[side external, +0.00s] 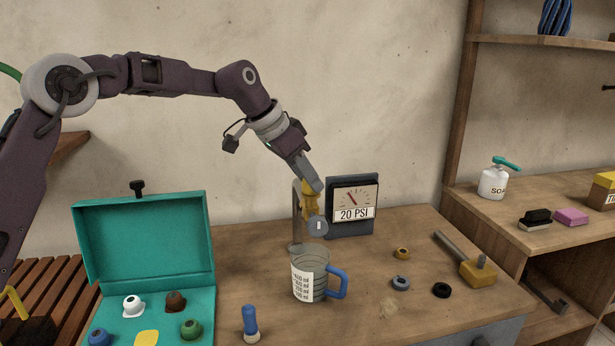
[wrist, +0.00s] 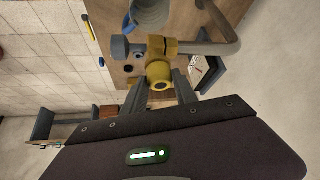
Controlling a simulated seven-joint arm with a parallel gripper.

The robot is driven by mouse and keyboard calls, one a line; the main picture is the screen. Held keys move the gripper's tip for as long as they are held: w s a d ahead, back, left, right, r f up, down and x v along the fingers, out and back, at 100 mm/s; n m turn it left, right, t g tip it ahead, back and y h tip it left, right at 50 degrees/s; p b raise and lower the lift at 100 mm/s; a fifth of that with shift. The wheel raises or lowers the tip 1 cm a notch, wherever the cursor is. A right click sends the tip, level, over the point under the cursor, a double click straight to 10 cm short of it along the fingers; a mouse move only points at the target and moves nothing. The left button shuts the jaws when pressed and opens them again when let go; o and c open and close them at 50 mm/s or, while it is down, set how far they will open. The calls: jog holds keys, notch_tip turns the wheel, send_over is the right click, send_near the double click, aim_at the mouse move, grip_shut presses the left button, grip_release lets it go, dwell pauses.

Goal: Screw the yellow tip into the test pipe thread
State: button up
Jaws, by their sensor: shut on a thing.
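My gripper (side external: 311,180) reaches down from the upper left and is shut on a yellow piece with a round hole in its end, which I take as the yellow tip (wrist: 160,75). In the wrist view my gripper's fingers (wrist: 160,84) lie on both sides of it. It meets a yellow fitting (wrist: 168,47) on the bent grey test pipe (wrist: 222,46); I cannot tell where one ends and the other begins, or whether threads engage.
A measuring jug (side external: 308,265) stands below the fitting. A pressure gauge (side external: 353,205) reading 20 PSI stands behind. An open teal case (side external: 150,240) with coloured pieces is at left. Several rings and a mallet (side external: 478,271) lie at right. A blue-handled tool (side external: 250,325) stands in front.

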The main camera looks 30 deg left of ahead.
jog(key=shift+a+m, duration=0.15)
jog(key=shift+m, duration=0.35)
jog(key=o, duration=1.1)
jog(key=shift+h, duration=0.3)
jog(key=shift+c, duration=0.2)
jog(key=v, duration=1.2)
jog(key=shift+w, duration=0.15)
